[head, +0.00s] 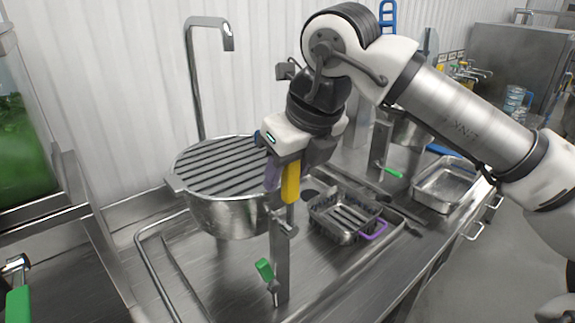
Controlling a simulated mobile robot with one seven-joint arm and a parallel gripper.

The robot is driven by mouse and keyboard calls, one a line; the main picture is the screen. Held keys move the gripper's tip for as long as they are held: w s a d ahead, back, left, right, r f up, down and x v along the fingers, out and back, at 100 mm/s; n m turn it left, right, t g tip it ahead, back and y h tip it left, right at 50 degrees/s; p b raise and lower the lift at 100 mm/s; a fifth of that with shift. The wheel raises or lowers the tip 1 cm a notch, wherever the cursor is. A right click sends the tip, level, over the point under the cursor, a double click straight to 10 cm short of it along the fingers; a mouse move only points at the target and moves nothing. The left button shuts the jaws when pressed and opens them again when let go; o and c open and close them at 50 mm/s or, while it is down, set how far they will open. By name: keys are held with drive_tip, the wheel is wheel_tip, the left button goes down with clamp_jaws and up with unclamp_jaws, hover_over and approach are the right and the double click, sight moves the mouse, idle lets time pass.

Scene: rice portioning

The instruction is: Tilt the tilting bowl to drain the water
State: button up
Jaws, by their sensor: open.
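The tilting bowl (232,216) is a large round steel bowl at the left of the counter, with a dark slatted cover (222,166) across its top. It looks level. No water shows; its inside is hidden by the slats. A steel post with a green-handled lever (265,270) stands at the bowl's front right. My gripper (281,186) points down at the bowl's right rim, one finger purple and one yellow. It is open with nothing seen between the fingers. I cannot tell whether it touches the rim.
A steel basket with a purple handle (372,230) sits right of the bowl. A second bowl (408,130) with a green lever (391,171) stands behind. A steel tray (445,184) is at the right. A tall faucet (192,75) rises behind the bowl. A tubular rail (152,262) runs along the front left.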

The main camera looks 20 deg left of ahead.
drive_tip(key=shift+a+f, duration=0.1)
drive_tip(key=shift+f, duration=0.1)
clamp_jaws()
